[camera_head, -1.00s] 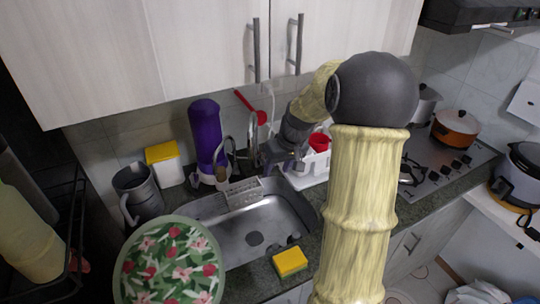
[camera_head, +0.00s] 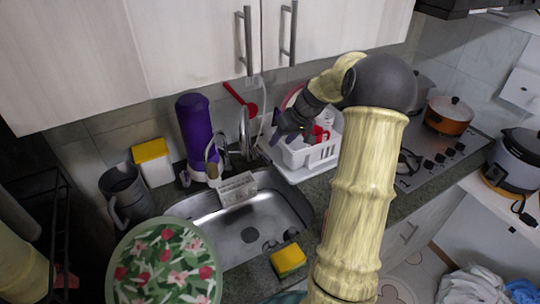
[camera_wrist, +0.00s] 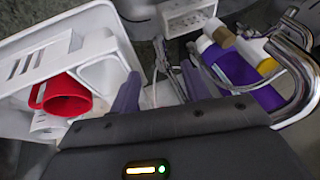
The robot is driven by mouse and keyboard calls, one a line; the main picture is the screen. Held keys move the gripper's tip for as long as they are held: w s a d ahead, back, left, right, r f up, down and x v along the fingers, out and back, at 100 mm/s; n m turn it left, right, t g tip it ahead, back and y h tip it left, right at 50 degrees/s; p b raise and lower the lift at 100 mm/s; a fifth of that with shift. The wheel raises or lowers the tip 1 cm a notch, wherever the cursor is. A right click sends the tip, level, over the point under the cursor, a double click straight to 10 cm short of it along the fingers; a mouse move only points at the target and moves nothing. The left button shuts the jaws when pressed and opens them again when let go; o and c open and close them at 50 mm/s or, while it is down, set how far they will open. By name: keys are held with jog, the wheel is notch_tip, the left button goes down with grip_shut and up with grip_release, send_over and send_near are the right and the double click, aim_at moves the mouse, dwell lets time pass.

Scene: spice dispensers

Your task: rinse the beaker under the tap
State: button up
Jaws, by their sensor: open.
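My gripper (camera_head: 288,124) is open and empty, in front of the white dish rack and right of the tap. In the wrist view its two purple-grey fingers (camera_wrist: 160,92) stand apart with nothing between them. The chrome tap (camera_head: 244,132) rises behind the sink (camera_head: 235,232); its curved spout (camera_wrist: 300,85) fills the right of the wrist view. No beaker can be told for certain. A red cup (camera_wrist: 66,95) lies in the rack; red also shows there in the head view (camera_head: 319,134). A grey jug (camera_head: 126,194) stands left of the sink.
The white dish rack (camera_head: 318,158) stands right of the sink. A purple bottle (camera_head: 195,128) and a yellow-lidded box (camera_head: 154,165) stand behind it. A yellow sponge (camera_head: 288,260) lies on the front edge. A flowered round item (camera_head: 165,265) covers the sink's left front.

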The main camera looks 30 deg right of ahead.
aim_at(269, 157)
jog(key=p+x, duration=0.1)
jog(key=x, duration=0.8)
jog(key=shift+w+a+f, duration=0.1)
jog(key=shift+a+f, duration=0.05)
jog(key=shift+f, duration=0.25)
jog(key=shift+p, duration=0.3)
grip_shut()
